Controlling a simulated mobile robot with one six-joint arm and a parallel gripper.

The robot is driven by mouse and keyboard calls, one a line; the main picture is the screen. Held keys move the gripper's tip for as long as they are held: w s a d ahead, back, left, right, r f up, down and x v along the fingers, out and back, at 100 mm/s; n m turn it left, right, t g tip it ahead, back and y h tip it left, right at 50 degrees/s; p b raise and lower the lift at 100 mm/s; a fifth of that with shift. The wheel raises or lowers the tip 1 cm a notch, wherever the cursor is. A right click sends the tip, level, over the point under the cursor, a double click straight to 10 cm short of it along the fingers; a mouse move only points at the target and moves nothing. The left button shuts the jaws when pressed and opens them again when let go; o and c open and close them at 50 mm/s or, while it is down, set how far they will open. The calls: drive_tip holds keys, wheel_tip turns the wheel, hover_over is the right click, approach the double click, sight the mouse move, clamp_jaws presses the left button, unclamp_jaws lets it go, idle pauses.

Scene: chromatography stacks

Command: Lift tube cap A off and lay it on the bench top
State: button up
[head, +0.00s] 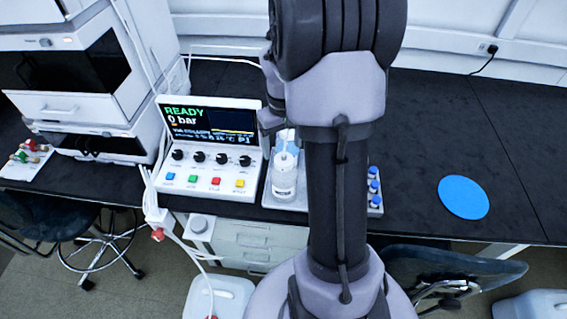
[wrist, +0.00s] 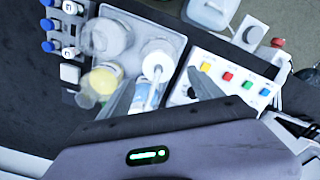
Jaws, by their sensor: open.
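Several blue-capped tubes stand in a row in a pale rack right of my arm in the head view; the blue caps (head: 373,186) face up. The wrist view shows the blue caps (wrist: 48,24) at the upper left edge. I see no letter marking which is tube cap A. My gripper (wrist: 160,78) is open and empty, with its grey fingers apart over the bottle area, to the right of the capped tubes in the wrist view. The black bench top (head: 420,150) is seen from above.
A grey tray (wrist: 178,28) holds several bottles, including a white-topped bottle (wrist: 157,65) between my fingers in view. A control panel (head: 210,150) reading READY, 0 bar stands left of it. A blue disc (head: 463,197) lies on the right, with clear bench around it.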

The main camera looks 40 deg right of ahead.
sight(284, 152)
drive_tip(key=f, duration=0.1)
drive_tip(key=f+b, duration=0.1)
drive_tip(key=f, duration=0.2)
drive_tip(key=shift+s+f+b, duration=0.15)
drive_tip(key=shift+s+b, duration=0.15)
drive_tip(key=shift+b, duration=0.1)
drive_tip(key=shift+c, duration=0.6)
drive_tip(key=c, duration=1.4)
drive_tip(key=shift+o, duration=0.2)
drive_tip(key=shift+r+p, duration=0.45)
drive_tip(key=shift+r, duration=0.2)
wheel_tip(284, 152, up, 3)
drive_tip(key=shift+f+p, duration=0.15)
drive_tip(key=shift+p, duration=0.65)
drive_tip(key=w+a+r+p, duration=0.2)
drive_tip(key=a+p, duration=0.1)
drive_tip(key=a, duration=0.4)
drive_tip(key=w+a+r+p, duration=0.2)
drive_tip(key=a+r, duration=0.1)
drive_tip(key=a, duration=0.5)
drive_tip(key=shift+w+a+r+p, duration=0.15)
drive_tip(key=shift+w+a+p, duration=0.05)
drive_tip(key=shift+p, duration=0.2)
